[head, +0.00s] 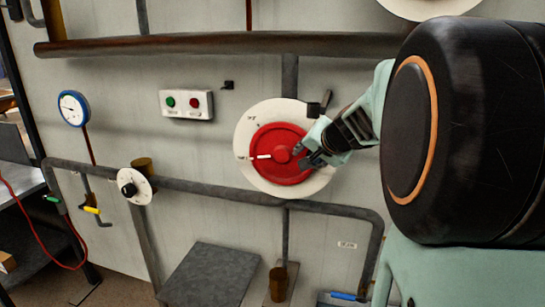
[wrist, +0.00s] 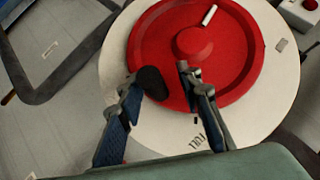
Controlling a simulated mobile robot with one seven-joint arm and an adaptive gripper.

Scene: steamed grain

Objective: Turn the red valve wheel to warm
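The red valve wheel (head: 273,170) is mounted on a round white dial plate (head: 246,122) on the wall. A raised hub sits at its middle, and a white pointer mark (head: 262,157) points left in the head view. In the wrist view the wheel (wrist: 240,60) fills the top, its white mark (wrist: 209,15) toward the upper right. My gripper (head: 304,158) is at the wheel's right side. In the wrist view its two fingers (wrist: 168,76) are apart over the wheel's lower part, near the hub, with nothing between them. I cannot tell whether they touch it.
A thick pipe (head: 200,43) runs above the wheel and a thinner pipe (head: 210,188) below it. A button box (head: 187,104), a small dial knob (head: 130,188) and a blue-rimmed gauge (head: 73,108) are to the left. A grey box (head: 212,275) stands below.

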